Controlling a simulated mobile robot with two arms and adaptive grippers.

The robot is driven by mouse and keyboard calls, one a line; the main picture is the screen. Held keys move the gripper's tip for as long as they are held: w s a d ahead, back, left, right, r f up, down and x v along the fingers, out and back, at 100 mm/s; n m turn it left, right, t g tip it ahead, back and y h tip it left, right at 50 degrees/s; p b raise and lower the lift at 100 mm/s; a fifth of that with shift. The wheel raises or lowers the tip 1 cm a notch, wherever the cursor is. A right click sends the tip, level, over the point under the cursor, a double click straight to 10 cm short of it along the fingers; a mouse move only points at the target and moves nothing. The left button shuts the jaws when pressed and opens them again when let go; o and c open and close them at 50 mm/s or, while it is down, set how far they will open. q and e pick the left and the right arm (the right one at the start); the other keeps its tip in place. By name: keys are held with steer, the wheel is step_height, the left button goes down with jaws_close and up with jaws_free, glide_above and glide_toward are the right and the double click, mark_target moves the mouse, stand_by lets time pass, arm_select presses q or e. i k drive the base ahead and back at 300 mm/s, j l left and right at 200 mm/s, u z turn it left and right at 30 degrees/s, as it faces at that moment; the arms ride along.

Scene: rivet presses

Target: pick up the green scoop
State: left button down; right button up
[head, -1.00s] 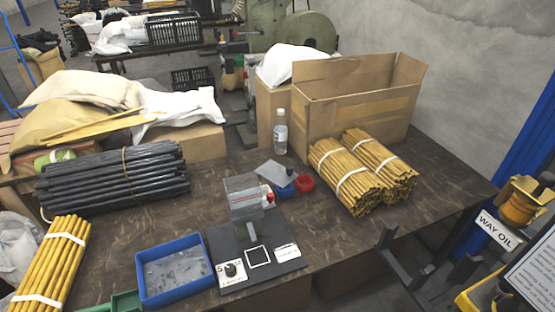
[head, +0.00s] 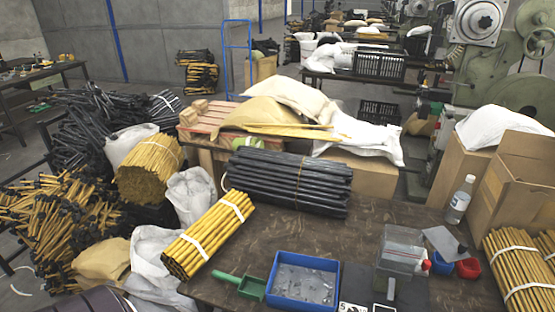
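The green scoop (head: 250,287) lies on the dark table, just left of a blue tray (head: 271,289) that holds clear plastic pieces. Its handle points left, towards the yellow stick bundle, and its pan is beside the tray's left wall. Neither of my grippers shows in the head view.
A yellow stick bundle (head: 210,234) lies at the table's left edge, and a black stick bundle (head: 289,182) lies behind. A scale with a clear bin (head: 397,252), red and blue cups (head: 468,268), a bottle (head: 460,199) and a cardboard box (head: 513,185) stand right. Bare tabletop (head: 320,233) lies behind the tray.

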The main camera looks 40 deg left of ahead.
mark_target(251, 288)
steer(key=u, duration=1.6)
